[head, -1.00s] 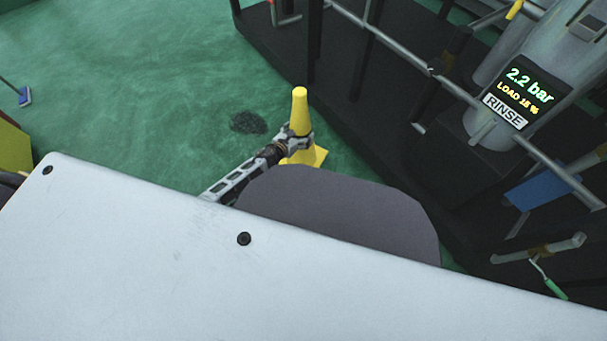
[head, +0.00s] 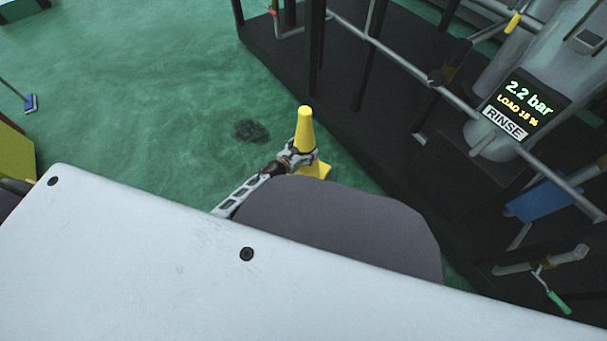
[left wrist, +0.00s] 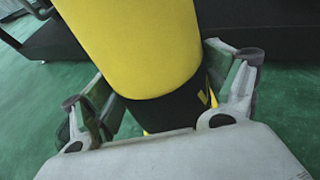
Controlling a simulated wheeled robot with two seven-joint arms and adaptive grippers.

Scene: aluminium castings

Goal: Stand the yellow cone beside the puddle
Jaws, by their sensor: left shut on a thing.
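The yellow cone (head: 305,122) is upright in the head view, right of the dark puddle (head: 252,131) on the green floor. My left gripper (head: 302,150) is shut on the cone around its middle. In the left wrist view the cone (left wrist: 135,45) fills the upper middle, with a dark band below its yellow part. The fingers of my left gripper (left wrist: 165,95) lie on both sides of it. The cone's square foot shows below the gripper, partly hidden. I cannot tell whether it touches the floor. My right gripper is not in view.
A dark platform with grey rails (head: 385,50) and a tank with a display (head: 520,108) stand on the right, close to the cone. A blue broom head (head: 31,103) and a yellow object (head: 14,150) are at the left. Green floor around the puddle is clear.

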